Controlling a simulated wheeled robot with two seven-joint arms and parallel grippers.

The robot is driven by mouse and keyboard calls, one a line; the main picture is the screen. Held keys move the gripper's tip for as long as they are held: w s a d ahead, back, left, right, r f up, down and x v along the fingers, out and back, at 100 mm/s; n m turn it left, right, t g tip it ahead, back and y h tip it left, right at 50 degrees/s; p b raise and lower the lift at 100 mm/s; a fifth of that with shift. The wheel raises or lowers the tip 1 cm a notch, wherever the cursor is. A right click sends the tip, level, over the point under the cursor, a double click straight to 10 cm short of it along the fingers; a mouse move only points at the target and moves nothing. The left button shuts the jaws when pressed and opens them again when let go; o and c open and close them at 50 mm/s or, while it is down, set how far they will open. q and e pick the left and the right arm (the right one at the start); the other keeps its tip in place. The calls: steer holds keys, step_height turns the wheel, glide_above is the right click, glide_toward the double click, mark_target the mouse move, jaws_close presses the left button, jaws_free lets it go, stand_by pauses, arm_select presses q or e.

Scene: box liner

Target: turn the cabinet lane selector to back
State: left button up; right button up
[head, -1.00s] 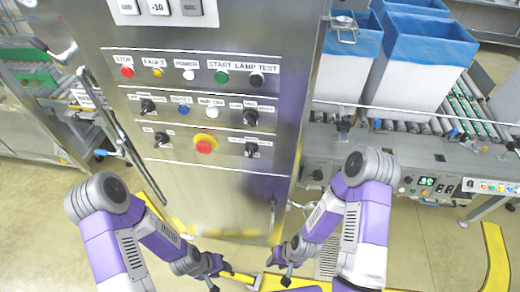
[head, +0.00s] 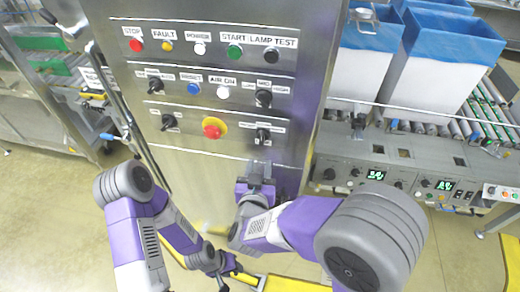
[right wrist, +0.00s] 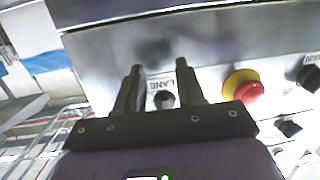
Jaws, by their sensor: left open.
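The cabinet lane selector (head: 263,136) is a small black knob at the right end of the panel's lowest row, right of the red stop button. It also shows in the right wrist view, beside a LANE label (right wrist: 163,99). I cannot read which position it points to. My right gripper (head: 257,168) is just below the selector in the head view. In the right wrist view its two fingers (right wrist: 160,82) are apart, with the knob showing between them; contact is not clear. My left gripper (head: 226,272) is open and empty, low in front of the cabinet.
The red stop button on its yellow ring (head: 213,128) is close left of the selector; another black selector (head: 169,121) is farther left. Switches and lamps fill the rows above. White bins with blue liners (head: 440,60) stand by a roller conveyor (head: 415,127) at right.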

mark_target(261, 141)
steer(key=s+a+r+m+t+h+b, duration=0.1)
steer(key=s+r+t+h, duration=0.1)
steer(key=s+r, duration=0.4)
steer(key=w, duration=0.2)
steer(key=w+d, duration=0.1)
steer(key=w, duration=0.2)
steer(key=w+r+b, duration=0.1)
steer(key=w, duration=0.2)
steer(key=shift+w+d, duration=0.15)
steer(key=shift+w, duration=0.05)
jaws_close()
